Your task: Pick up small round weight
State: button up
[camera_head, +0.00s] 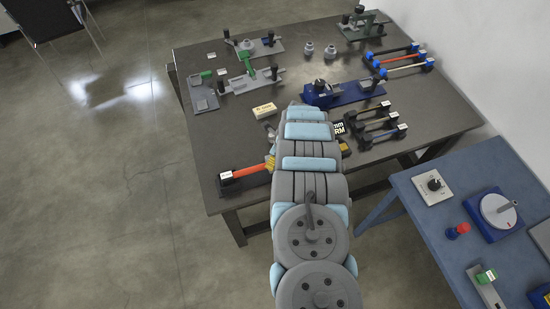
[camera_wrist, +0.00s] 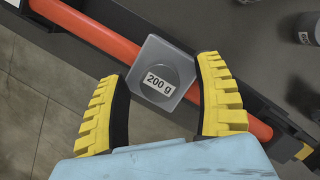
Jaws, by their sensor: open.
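A grey square block with a round recess and a "200 g" label (camera_wrist: 160,77) shows between my fingertips in the wrist view. It overlaps the red rod; I cannot tell whether it rests on it. In the head view two small round grey pieces, the left one (camera_head: 309,48) and the right one (camera_head: 331,51), stand upright at the back middle of the table. My arm hides most of the gripper in the head view.
The red rod (camera_wrist: 98,45) lies along the front edge of the dark table (camera_head: 225,135). A grey cylinder with a label (camera_wrist: 306,28) is at upper right in the wrist view. A blue fixture (camera_head: 345,93) and dumbbell-like samples (camera_head: 383,134) are beyond and beside my arm.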

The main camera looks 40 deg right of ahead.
jog(key=shift+c, duration=0.3)
grip_shut()
jog(key=shift+w+a+v, duration=0.15)
jog(key=shift+v, duration=0.7)
jog(key=shift+w+a+v, duration=0.1)
jog(key=shift+w+v, duration=0.05)
jog(key=shift+v, duration=0.65)
jog(key=shift+s+a+r, duration=0.25)
jog(key=shift+s+r, duration=0.2)
jog(key=shift+r, duration=0.2)
jog(key=s+a+r+p, duration=0.6)
jog(key=s+r+p, duration=0.2)
jog(key=p, duration=0.7)
jog(key=s, duration=0.2)
jog(key=shift+s+a+r, duration=0.25)
jog(key=shift+s+a, duration=0.05)
jog(key=shift+a, duration=0.05)
